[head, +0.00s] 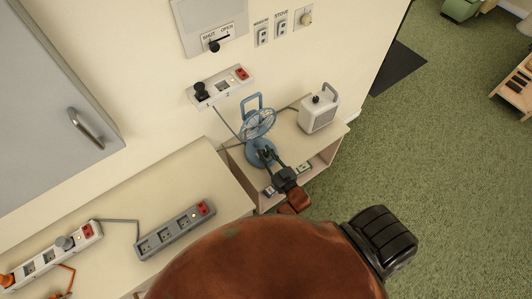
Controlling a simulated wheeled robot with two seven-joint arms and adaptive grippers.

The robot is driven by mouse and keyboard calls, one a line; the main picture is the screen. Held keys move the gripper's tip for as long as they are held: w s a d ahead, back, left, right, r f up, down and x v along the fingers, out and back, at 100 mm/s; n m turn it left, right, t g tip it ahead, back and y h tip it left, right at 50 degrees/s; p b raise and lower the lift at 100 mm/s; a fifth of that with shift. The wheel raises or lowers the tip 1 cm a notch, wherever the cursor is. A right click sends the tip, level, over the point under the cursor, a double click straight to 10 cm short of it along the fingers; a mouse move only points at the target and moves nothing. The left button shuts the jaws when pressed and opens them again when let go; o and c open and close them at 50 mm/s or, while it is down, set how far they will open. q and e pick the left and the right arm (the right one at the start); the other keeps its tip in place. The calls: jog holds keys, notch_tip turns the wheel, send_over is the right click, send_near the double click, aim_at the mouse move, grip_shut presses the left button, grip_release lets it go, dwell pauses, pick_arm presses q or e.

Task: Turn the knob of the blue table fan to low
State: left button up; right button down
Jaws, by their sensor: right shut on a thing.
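The blue table fan (258,124) stands on a small cream shelf unit against the wall. It has a round caged head, a carry handle on top and a blue base. My right gripper (268,157) is at the front of the fan's base, shut on a part there, at the place of the knob. The knob itself is hidden by the fingers, so its setting cannot be read. My left gripper is not in view.
A white heater-like box (318,110) stands right of the fan on the shelf unit (290,141). Power strips, one grey (176,231) and one white (48,256), lie on the counter at left. A wall strip (220,87) hangs above, with cords behind the fan. Green carpet (420,160) is open at right.

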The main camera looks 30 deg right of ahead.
jog(key=c, duration=1.7)
grip_release()
jog(key=s, duration=1.2)
